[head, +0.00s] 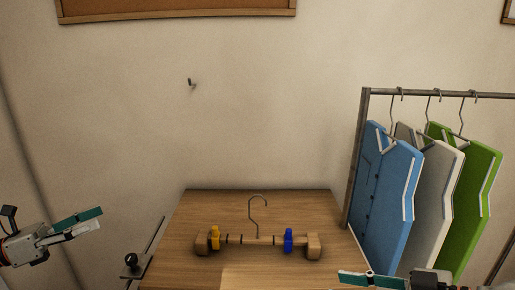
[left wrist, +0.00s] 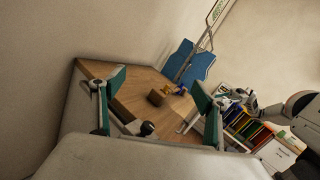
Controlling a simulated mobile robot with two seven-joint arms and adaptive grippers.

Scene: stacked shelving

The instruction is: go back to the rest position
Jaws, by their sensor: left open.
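My left gripper (head: 92,222) is at the left edge of the head view, beside the table and apart from everything. In the left wrist view its two green-padded fingers (left wrist: 160,92) are spread wide with nothing between them. My right gripper (head: 372,279) shows only in part at the bottom right of the head view, by the table's front right; its jaw opening is unclear. A wooden hanger (head: 258,240) with a yellow clip (head: 214,238), a blue clip (head: 288,240) and a metal hook lies on the wooden table (head: 200,208), out of both grippers.
A metal rack (head: 440,94) at right holds blue (head: 385,190), grey (head: 440,205) and green (head: 475,180) shirt shapes. A small hook (head: 191,82) is on the wall. A thin rod on a dark base (head: 131,260) stands at the table's left. Several colored upright items (left wrist: 252,132) show in the left wrist view.

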